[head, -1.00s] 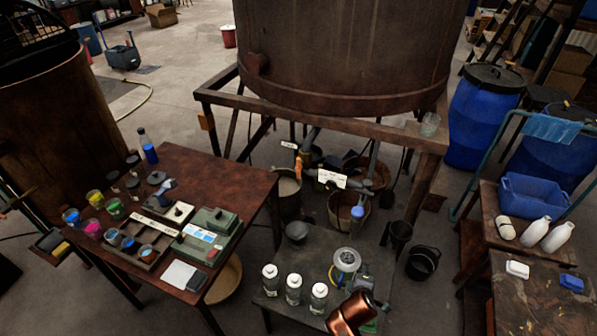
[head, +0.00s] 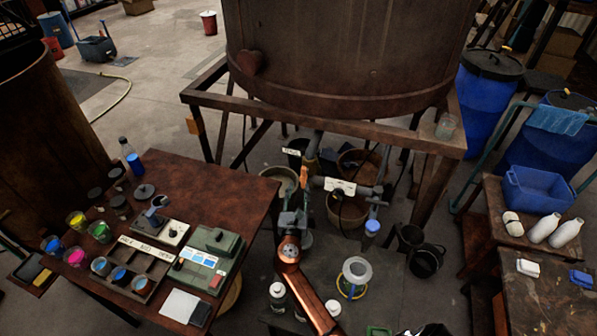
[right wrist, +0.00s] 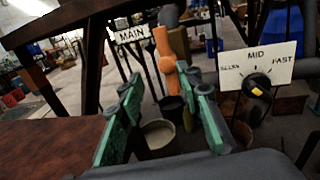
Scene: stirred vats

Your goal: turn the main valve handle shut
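The main valve handle (head: 304,176) is orange and sits on the pipework under the big brown vat. In the right wrist view the orange handle (right wrist: 166,62) stands roughly upright beside a white MAIN label (right wrist: 132,34). My right gripper (head: 293,208) is just in front of the handle in the head view. In the right wrist view its green fingers (right wrist: 163,92) are spread and empty. The handle's lower end appears between them, farther off; I cannot tell the exact gap. My left gripper is not in view.
A MID speed dial (right wrist: 257,80) on a white plate is right of the handle. The vat's frame beam (head: 330,128) runs above the pipes. A brown table (head: 215,180) is left. Bottles and a white-rimmed container (head: 356,268) stand on the low table near my right arm.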

